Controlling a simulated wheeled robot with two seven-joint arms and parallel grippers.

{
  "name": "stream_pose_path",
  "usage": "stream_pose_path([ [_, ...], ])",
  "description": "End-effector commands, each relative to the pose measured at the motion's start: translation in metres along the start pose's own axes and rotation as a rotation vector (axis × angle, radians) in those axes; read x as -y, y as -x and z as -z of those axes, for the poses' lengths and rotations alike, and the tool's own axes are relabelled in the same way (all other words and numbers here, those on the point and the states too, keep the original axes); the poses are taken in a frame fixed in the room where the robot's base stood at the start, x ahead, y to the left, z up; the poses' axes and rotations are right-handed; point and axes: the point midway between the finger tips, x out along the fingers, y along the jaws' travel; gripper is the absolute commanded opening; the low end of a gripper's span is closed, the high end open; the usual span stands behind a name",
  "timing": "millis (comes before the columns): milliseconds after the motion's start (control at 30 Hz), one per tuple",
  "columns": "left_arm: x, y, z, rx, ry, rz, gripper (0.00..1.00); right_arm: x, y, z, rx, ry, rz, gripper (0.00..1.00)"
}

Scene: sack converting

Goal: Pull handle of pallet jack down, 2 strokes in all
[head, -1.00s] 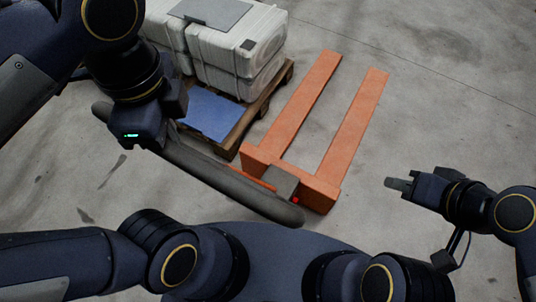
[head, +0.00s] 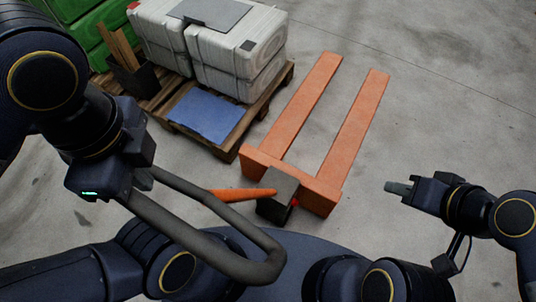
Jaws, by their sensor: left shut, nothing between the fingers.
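The pallet jack (head: 345,125) is orange, with two forks pointing away from me. A dark box with a red spot sits at the fork base, and an orange drawbar (head: 240,195) runs left from it. The handle (head: 190,232) is a dark grey loop, low in front of me and tilted across the picture. My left gripper (head: 139,184) is at the loop's far left end, shut with nothing held; its fingers are mostly hidden, so contact is unclear. My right gripper (head: 397,188) is right of the jack, away from the handle; its fingers look edge-on.
A wooden pallet (head: 240,135) left of the forks carries pale wrapped blocks (head: 235,50) and a blue sheet (head: 210,116). A dark bin (head: 135,78) and green crates (head: 95,35) stand at the upper left. The concrete floor right of the forks is clear.

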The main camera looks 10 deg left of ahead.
Motion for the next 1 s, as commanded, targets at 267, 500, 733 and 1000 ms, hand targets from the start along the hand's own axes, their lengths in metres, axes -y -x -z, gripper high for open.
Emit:
stream_pose_path([
  [267,-0.007,-0.006,-0.004,0.001,0.0,0.0,0.0,-0.002,-0.004,-0.002,0.0,0.0,0.0,0.31],
  [500,-0.032,-0.023,-0.019,0.0,0.0,0.0,0.0,-0.007,-0.015,-0.008,0.0,0.0,0.0,0.31],
  [733,-0.052,-0.033,-0.03,0.001,0.0,-0.001,0.0,-0.01,-0.022,-0.011,0.0,0.0,0.0,0.31],
  [1000,-0.054,-0.033,-0.031,0.002,-0.001,-0.002,0.0,-0.01,-0.022,-0.011,0.0,0.0,0.0,0.31],
])
